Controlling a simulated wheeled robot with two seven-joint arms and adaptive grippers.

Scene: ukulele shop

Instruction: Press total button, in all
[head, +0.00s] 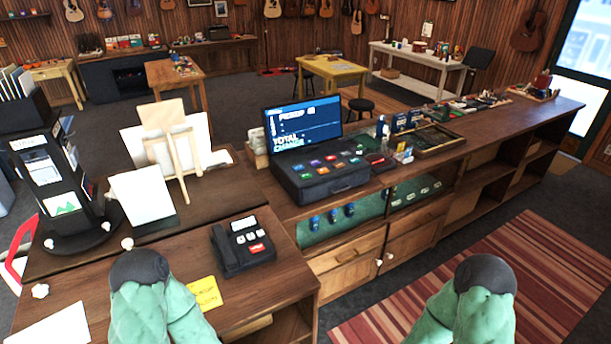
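The black cash register (336,186) stands on the wooden counter near the middle of the head view. Its lit screen (304,123) shows the words PICKUP and TOTAL, with smaller lines too small to read. Several coloured keys (316,163) cover its sloping top. Their labels are too small to read, so I cannot tell which is the total button. Green-covered parts of my two arms show at the bottom edge, left and right of centre. Neither gripper shows in the frame. Nothing of mine is seen touching the register.
A black desk device (243,245) with white and red keys sits on the nearer counter, by a yellow note (205,293). A dark display rack (58,180) and small easel (172,145) stand left. A wooden tray (437,141) lies right of the register.

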